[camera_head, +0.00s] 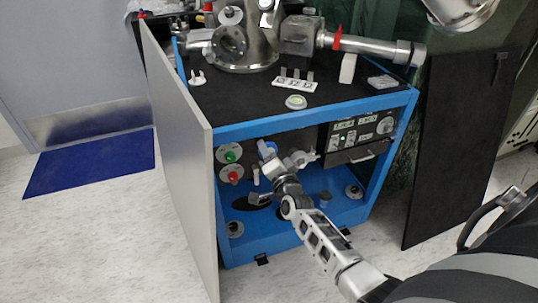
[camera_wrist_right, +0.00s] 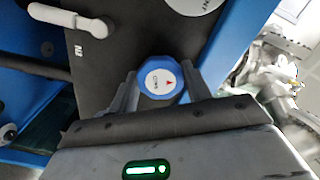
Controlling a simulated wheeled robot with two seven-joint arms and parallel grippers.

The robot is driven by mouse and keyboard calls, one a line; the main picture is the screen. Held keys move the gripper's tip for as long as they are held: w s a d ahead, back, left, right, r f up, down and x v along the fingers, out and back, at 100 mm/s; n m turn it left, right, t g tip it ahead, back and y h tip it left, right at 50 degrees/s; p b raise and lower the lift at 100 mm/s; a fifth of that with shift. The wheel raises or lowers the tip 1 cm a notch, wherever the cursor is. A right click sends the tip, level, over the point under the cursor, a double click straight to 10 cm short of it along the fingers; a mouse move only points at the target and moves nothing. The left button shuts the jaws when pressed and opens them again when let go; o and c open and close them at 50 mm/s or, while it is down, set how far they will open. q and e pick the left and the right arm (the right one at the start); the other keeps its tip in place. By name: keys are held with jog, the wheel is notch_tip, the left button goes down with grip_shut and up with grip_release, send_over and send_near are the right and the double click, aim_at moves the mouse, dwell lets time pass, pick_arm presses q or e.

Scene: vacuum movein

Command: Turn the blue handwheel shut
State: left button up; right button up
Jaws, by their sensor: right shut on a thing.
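In the head view the handwheel (camera_head: 266,148) shows as a small blue spot inside the blue-framed cabinet, partly hidden by the gripper (camera_head: 272,162). My right arm reaches in from the lower right. My left gripper is in neither view.
A white valve lever (camera_wrist_right: 68,20) marked N2 is near the handwheel. Green (camera_head: 231,156) and red (camera_head: 232,176) knobs sit left of it. A grey open door panel (camera_head: 180,140) bounds the cabinet's left side. A control box (camera_head: 358,137) is at the right.

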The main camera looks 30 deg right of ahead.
jog(key=shift+f+m, duration=0.1)
jog(key=shift+m, duration=1.4)
jog(key=o, duration=1)
jog(key=shift+c, duration=0.2)
jog(key=shift+r, duration=0.2)
jog(key=shift+s+a, duration=0.1)
